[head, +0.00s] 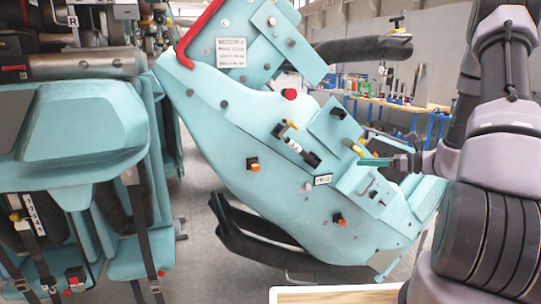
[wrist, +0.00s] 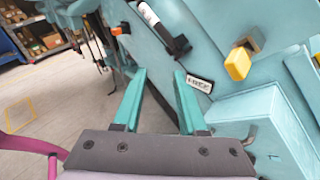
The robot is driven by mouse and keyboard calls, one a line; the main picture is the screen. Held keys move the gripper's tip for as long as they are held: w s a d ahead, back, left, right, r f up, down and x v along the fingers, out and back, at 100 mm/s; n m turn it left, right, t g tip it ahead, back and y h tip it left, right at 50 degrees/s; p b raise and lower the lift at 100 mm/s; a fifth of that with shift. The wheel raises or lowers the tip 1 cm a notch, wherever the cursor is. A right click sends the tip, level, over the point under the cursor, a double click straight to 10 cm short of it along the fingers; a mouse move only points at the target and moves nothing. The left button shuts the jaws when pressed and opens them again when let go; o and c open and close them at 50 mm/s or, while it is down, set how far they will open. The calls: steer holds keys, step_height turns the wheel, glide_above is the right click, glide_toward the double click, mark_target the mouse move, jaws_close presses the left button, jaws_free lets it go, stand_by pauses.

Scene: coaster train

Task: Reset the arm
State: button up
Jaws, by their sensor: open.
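My gripper (head: 385,161) reaches in from the right in the head view, in front of the teal side panel of the coaster train (head: 225,120). In the wrist view my gripper (wrist: 158,90) has two teal fingers set wide apart. The gap between them is empty. The train panel (wrist: 215,30) lies beyond the fingers. I cannot tell whether the gripper touches the panel.
Teal seats with dark straps (head: 75,140) fill the left. A red button (head: 289,94) and orange-tipped latches (head: 254,168) stick out of the panel. A workbench with tools (head: 395,104) stands behind. Open floor (wrist: 50,110) shows left in the wrist view.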

steer(key=s+a+r+n+g+h, duration=0.55)
steer(key=s+a+r+n, duration=0.45)
steer(key=s+r+n, duration=0.25)
steer(key=s+d+r+n+t+h, duration=0.3)
steer(key=s+r+n+h, duration=0.3)
steer(key=s+r+n, duration=0.3)
steer(key=s+r+t, duration=0.1)
steer(key=s+r, duration=0.1)
steer(key=s, duration=0.2)
steer(key=shift+t, duration=0.35)
steer(key=shift+r, duration=0.1)
